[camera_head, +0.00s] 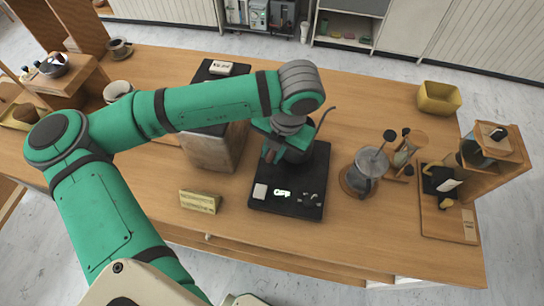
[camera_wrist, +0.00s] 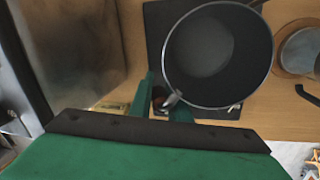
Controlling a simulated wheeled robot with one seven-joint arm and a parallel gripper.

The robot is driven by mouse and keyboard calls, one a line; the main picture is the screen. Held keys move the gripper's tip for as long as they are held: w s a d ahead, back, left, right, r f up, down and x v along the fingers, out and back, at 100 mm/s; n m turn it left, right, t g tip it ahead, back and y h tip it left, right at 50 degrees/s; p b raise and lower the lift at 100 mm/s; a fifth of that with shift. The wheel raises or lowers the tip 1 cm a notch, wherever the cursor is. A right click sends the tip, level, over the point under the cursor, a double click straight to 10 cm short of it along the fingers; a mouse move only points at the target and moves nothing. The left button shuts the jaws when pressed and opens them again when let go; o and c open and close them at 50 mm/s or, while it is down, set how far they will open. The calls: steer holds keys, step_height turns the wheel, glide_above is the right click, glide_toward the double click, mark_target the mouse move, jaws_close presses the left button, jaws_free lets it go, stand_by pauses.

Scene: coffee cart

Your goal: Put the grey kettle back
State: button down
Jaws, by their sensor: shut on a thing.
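The grey kettle (camera_wrist: 218,55) shows from above in the wrist view as a round, open-topped vessel with a dark inside. In the head view it is mostly hidden by my wrist, with its thin curved spout (camera_head: 326,117) sticking out to the right. My gripper (camera_wrist: 162,98) is shut on the kettle's handle side, with green fingers on both sides of it. In the head view my gripper (camera_head: 272,152) is over the black kettle base (camera_head: 287,205), which has a lit display. The kettle is over the rear of this base. I cannot tell if they touch.
A metal box-shaped machine (camera_head: 215,150) stands close on the left. A glass pot (camera_head: 367,168) stands on the right, with an hourglass-shaped brewer (camera_head: 408,150) behind it. A yellow bin (camera_head: 438,98) is at the back right.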

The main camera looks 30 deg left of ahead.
steer(key=shift+d+x, duration=0.15)
steer(key=shift+x, duration=0.65)
steer(key=shift+d+x, duration=0.2)
steer(key=shift+x, duration=0.55)
steer(key=shift+f, duration=0.2)
steer(key=c, duration=1.7)
jaws_free()
steer(key=shift+o, duration=0.2)
steer(key=v, duration=1.2)
steer(key=shift+r, duration=0.15)
